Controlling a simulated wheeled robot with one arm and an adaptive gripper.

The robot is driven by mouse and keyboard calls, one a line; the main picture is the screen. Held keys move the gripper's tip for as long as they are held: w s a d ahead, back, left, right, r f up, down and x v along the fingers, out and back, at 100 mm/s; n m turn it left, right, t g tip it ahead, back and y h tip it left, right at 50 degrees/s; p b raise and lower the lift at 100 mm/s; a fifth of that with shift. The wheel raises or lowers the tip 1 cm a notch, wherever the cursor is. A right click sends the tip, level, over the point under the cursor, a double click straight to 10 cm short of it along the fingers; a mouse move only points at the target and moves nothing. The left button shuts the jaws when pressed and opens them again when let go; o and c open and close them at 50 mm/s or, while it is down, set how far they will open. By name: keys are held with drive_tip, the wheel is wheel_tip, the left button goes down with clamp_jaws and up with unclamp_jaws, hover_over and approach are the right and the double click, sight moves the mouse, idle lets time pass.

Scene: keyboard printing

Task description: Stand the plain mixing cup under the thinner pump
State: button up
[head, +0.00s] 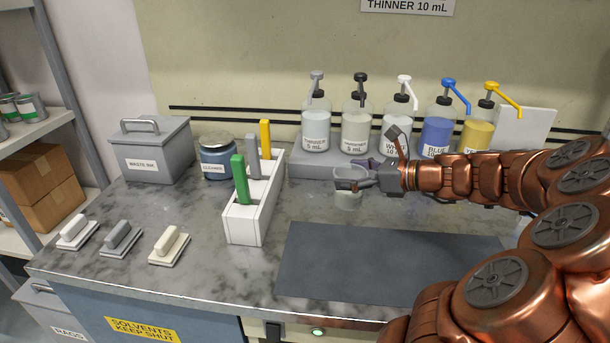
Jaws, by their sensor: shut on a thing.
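My gripper (352,184) is shut on a small clear mixing cup (348,201), just in front of the grey pump stand (300,166). I cannot tell whether the cup touches the bench. The thinner pump (316,125) is the leftmost bottle, clear with a grey pump head and a label that seems to read thinner. Its spout hangs toward the front, to the left of and behind the cup.
Transparent (356,127), white (398,110), blue (438,128) and yellow (476,130) pumps stand to the right. A white rack (245,228) with coloured-handled tools is left of the cup. A dark mat (385,265) lies bare in front.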

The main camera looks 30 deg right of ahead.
sight(351, 168)
drive_tip(key=shift+w+a+f+p, duration=0.3)
drive_tip(key=shift+w+f, duration=0.5)
drive_tip(key=shift+w, duration=1.5)
drive_tip(key=shift+w+a+f+p, duration=0.1)
drive_tip(key=shift+w+a+f, duration=0.45)
drive_tip(key=shift+w, duration=1.7)
drive_tip(key=shift+w+a+f+p, duration=0.15)
drive_tip(key=shift+w+f, duration=0.85)
drive_tip(key=shift+w, duration=1.3)
drive_tip(key=shift+f, duration=0.2)
drive_tip(key=o, duration=1.1)
drive_tip(key=shift+s+r, duration=0.1)
drive_tip(key=shift+r, duration=0.1)
drive_tip(key=v, duration=1.1)
drive_tip(key=shift+s+d+r, duration=0.15)
drive_tip(key=shift+s+d, duration=0.1)
drive_tip(key=shift+s, duration=0.05)
